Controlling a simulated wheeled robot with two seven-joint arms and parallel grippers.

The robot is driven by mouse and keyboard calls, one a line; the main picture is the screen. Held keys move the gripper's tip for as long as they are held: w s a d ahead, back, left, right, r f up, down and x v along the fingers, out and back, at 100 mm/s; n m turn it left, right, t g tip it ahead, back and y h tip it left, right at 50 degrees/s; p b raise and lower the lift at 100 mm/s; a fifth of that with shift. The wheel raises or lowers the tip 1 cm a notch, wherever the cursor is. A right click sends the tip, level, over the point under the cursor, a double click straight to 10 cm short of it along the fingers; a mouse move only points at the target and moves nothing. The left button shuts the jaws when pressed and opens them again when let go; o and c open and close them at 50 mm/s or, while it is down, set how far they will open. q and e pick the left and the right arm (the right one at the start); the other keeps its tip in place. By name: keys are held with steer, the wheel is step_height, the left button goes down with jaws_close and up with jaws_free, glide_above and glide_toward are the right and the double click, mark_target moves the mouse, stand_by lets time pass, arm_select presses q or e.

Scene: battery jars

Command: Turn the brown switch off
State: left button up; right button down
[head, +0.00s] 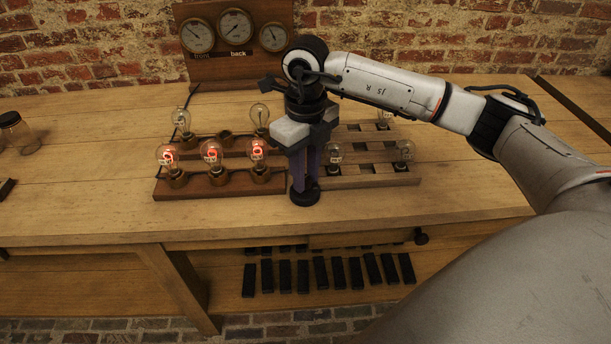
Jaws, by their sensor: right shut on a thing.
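My right gripper (304,188) points straight down near the table's front edge, between the bulb board and the slotted rack. It is shut on a switch whose dark round base (305,198) shows below the fingers. The fingers hide the switch's upper part, so its colour and lever position cannot be told. My left gripper is not in view.
Three front-row bulbs (211,153) glow red on the bulb board (218,187). The back-row bulbs (182,119) are unlit. A slotted rack (365,182) holds unlit bulbs. A gauge panel (235,60) stands behind. A glass jar (16,135) is at left.

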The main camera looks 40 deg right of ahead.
steer(key=n+b, duration=0.1)
steer(key=n, duration=0.2)
steer(key=shift+n, duration=0.3)
steer(key=n+b, duration=0.1)
steer(key=n, duration=0.2)
steer(key=shift+w+d, duration=0.1)
steer(key=shift+n+b, duration=0.3)
steer(key=shift+n, duration=1.2)
steer(key=c, duration=1.5)
jaws_free()
step_height(320, 180, up, 10)
steer(key=shift+r, duration=0.2)
